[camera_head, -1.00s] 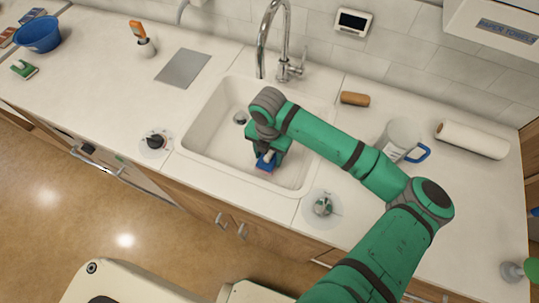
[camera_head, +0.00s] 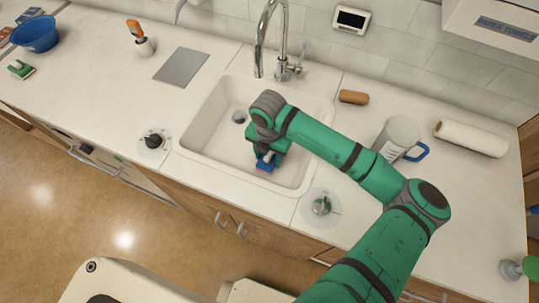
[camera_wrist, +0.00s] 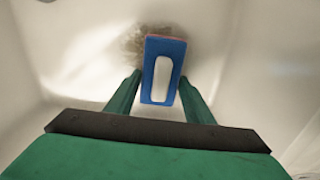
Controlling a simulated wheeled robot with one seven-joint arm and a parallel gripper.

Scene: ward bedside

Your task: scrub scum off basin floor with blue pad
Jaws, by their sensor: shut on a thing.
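The white basin (camera_head: 212,146) is set in the counter, and my arm reaches down into it. My gripper (camera_wrist: 160,92) is shut on the blue pad (camera_wrist: 152,88), which has a white grip on top and a reddish edge at its far side. In the head view the blue pad (camera_head: 266,163) shows low in the basin, below my wrist. A brownish scum patch (camera_wrist: 150,36) lies on the basin floor at the pad's far end, partly hidden by the pad. I cannot tell whether the pad touches the floor.
The basin walls stand close around my gripper, with the drain (camera_head: 239,117) to its left. The faucet (camera_head: 270,40) rises behind the basin. A clear jug (camera_head: 399,137), a brown roll (camera_head: 354,97) and a paper roll (camera_head: 470,138) stand or lie at right.

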